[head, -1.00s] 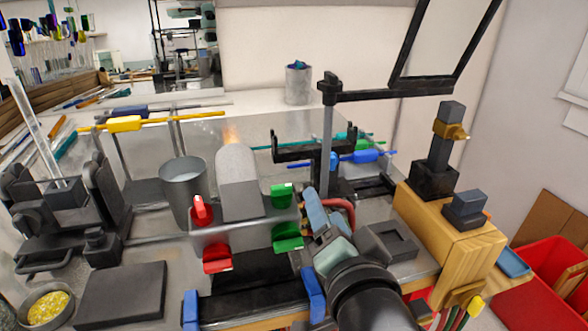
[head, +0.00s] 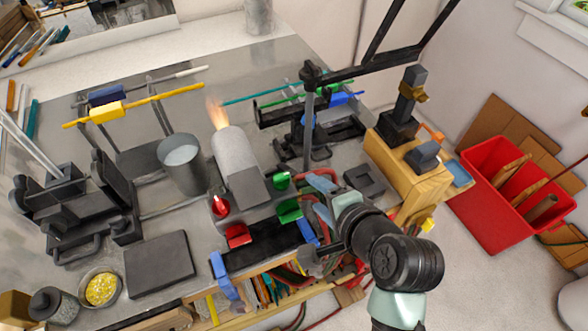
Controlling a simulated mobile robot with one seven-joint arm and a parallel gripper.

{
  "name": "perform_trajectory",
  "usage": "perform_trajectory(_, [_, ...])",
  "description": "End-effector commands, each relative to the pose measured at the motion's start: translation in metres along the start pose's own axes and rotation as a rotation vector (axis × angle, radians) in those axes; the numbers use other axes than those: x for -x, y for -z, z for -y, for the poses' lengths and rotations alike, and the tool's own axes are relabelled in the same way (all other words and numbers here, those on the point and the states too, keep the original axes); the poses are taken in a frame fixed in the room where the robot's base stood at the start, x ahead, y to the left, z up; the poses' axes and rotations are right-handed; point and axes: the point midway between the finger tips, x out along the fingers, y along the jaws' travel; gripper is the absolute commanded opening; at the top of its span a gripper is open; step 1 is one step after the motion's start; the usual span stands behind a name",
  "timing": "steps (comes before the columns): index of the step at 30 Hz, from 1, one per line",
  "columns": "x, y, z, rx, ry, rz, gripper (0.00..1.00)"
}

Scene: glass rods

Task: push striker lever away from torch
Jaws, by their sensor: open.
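The torch (head: 235,158) is a grey cylinder on the bench with an orange flame (head: 214,112) at its far end. Red knobs (head: 220,205) and green knobs (head: 289,210) sit at its near end. A dark upright post with a brass clamp (head: 410,93) stands on a wooden box to the right; I cannot tell whether this or another part is the striker lever. My gripper (head: 322,190) has pale blue fingers and is open, just right of the green knobs and left of the wooden box. My arm hides part of the bench edge.
A black stand (head: 309,120) with a long arm rises behind my gripper. The wooden box (head: 405,170) is close on the right. A grey cup (head: 182,165) is left of the torch. A red bin (head: 478,205) stands on the floor at right.

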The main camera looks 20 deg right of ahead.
Motion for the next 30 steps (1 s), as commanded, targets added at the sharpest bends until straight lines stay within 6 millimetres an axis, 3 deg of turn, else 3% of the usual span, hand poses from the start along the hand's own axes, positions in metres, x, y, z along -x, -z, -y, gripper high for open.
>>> perform_trajectory(12, [-0.072,-0.001,0.002,0.003,-0.001,0.002,0.60])
perform_trajectory(18, [-0.099,0.000,0.001,0.003,0.000,0.000,0.60])
perform_trajectory(30, [-0.116,-0.001,0.001,0.004,0.001,-0.001,0.60])
